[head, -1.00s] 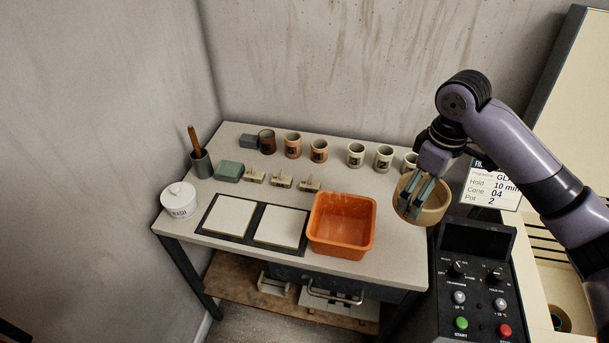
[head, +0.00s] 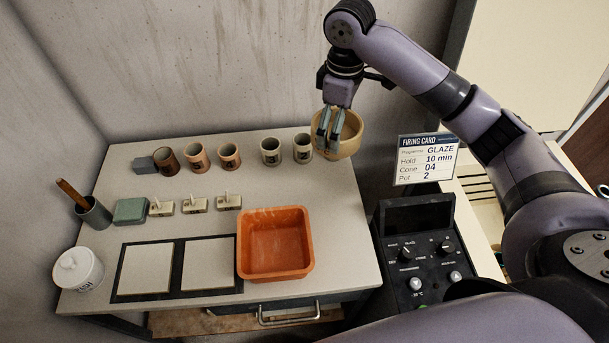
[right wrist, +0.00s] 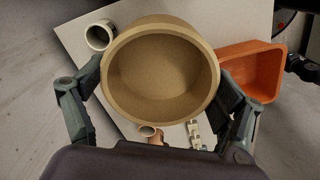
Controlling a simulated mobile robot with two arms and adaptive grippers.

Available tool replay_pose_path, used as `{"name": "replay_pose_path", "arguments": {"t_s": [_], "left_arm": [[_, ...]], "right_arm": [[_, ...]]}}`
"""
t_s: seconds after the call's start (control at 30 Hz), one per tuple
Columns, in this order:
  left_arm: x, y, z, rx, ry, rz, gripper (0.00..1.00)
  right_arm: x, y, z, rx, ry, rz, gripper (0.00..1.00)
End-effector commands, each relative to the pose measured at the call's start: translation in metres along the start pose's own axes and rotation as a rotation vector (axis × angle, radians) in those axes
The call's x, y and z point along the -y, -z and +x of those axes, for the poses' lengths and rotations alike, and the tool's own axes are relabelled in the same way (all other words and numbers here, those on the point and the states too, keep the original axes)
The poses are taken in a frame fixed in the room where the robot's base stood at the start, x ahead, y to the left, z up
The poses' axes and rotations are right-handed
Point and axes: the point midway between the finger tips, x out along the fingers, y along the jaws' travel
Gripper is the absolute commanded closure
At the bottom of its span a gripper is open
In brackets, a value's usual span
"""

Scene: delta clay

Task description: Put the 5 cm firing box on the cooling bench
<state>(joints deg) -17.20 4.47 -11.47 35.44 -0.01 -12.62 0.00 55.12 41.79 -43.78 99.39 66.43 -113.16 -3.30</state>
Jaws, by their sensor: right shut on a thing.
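The firing box is a tan, round, open-topped pot (head: 351,140); it also shows in the right wrist view (right wrist: 160,72), where its inside looks empty. No size mark is readable on it. My right gripper (head: 330,132) is shut on the box, with a finger on each side in the right wrist view. The box hangs near the back right corner of the grey-topped bench (head: 335,220), apart from its top as far as I can tell. I take this bench to be the cooling bench; no label shows. My left gripper is not in view.
Several small cups (head: 229,156) stand along the bench's back. An orange tub (head: 275,243) sits at front right, beside two white tiles (head: 208,264). A white lidded jar (head: 78,268) is at left. The kiln control panel (head: 415,250) and firing card (head: 427,159) stand right of the bench.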

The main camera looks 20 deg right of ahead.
Motion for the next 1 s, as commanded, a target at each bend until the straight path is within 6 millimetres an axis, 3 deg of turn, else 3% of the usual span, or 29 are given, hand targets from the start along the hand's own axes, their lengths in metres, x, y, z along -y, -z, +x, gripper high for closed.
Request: {"name": "replay_pose_path", "arguments": {"t_s": [0.1, 0.2, 0.5, 1.0], "left_arm": [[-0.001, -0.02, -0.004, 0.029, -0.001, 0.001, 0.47], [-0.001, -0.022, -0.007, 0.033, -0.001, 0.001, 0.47], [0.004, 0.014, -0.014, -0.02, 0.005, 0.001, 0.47], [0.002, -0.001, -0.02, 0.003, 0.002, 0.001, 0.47]], "right_arm": [[0.001, -0.002, 0.025, 0.007, 0.004, 0.0, 0.46], [0.001, -0.002, 0.052, 0.007, 0.004, 0.001, 0.46], [0.001, -0.002, 0.127, 0.004, 0.002, 0.001, 0.46], [0.0, -0.001, 0.189, 0.003, 0.0, 0.001, 0.46]]}}
